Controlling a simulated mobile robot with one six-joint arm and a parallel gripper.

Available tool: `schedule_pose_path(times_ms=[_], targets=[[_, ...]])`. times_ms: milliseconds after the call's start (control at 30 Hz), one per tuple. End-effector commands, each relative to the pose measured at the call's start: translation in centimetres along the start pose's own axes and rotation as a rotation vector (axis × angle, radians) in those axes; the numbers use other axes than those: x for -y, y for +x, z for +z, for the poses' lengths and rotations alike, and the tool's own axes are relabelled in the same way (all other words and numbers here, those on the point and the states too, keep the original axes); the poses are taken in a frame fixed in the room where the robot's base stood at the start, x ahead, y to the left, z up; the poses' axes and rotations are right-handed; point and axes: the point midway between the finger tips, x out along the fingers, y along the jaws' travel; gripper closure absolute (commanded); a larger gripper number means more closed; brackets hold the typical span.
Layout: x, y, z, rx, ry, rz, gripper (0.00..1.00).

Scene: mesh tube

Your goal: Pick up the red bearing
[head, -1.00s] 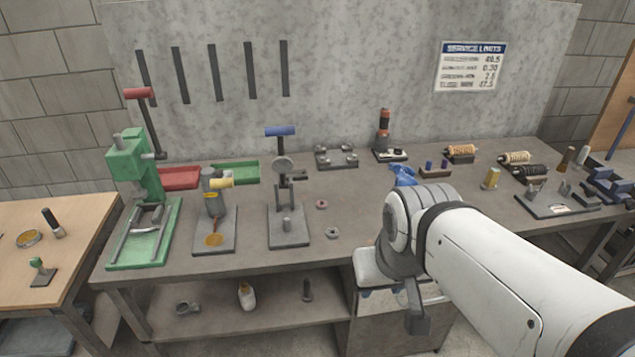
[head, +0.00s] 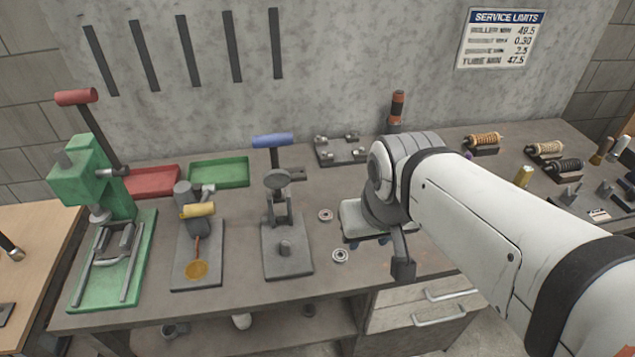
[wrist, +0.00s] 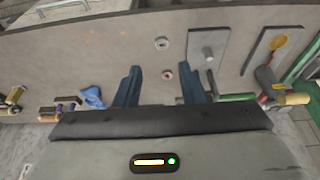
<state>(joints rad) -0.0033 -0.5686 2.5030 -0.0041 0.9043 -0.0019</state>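The red bearing (head: 325,215) is a small ring lying flat on the grey bench, right of the blue-handled press. Its reddish centre shows in the wrist view (wrist: 168,74), between the fingers in the picture. My gripper (head: 368,242) is just right of it in the head view, apart from it. In the wrist view my gripper (wrist: 158,72) has its two dark blue fingers spread wide, with nothing held between them. A second, grey bearing (head: 340,255) lies nearer the bench front; it also shows in the wrist view (wrist: 162,44).
The blue-handled press (head: 287,245) stands left of the bearings. Further left are a yellow-handled tool (head: 197,255) and a green press (head: 112,260). Red (head: 153,181) and green (head: 218,174) trays lie behind. Bare bench surrounds the bearings.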

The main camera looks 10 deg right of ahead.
Motion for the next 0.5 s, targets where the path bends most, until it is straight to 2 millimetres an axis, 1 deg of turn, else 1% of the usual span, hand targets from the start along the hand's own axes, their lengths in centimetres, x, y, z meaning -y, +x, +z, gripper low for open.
schedule_pose_path(times_ms=[67, 167, 267, 333, 367, 467, 500], targets=[[0.0, 0.0, 0.0, 0.000, 0.000, 0.000, 0.64], [0.0, 0.2, -0.1, 0.001, 0.003, 0.002, 0.55], [-0.1, 1.3, -1.1, 0.002, 0.019, 0.011, 0.47], [0.1, 2.7, -2.4, 0.000, 0.036, 0.022, 0.42], [0.1, 3.5, -3.2, 0.000, 0.049, 0.029, 0.41], [-0.1, 6.8, -6.2, -0.009, 0.101, 0.056, 0.41], [-0.1, 8.4, -7.6, -0.014, 0.124, 0.066, 0.41]])
